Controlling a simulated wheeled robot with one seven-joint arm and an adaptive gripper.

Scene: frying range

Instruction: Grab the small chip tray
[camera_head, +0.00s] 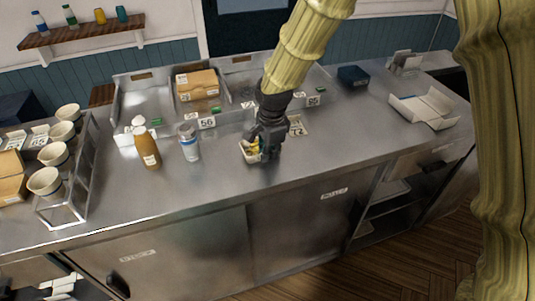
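The small chip tray (247,155) is a little pale tray with yellow chips in it. It sits on the steel counter (215,185) near the middle of the head view. My gripper (262,152) is right at the tray's right side, pointing down, and hides part of it. The dark fingers overlap the tray in the picture. I cannot tell whether they are closed on its wall or only beside it.
A silver shaker (188,143) and a brown bottle (147,148) stand left of the tray. A cardboard box (197,84) is behind. A rack with white cups (45,181) is far left. An open white carton (423,108) lies right. The counter front is clear.

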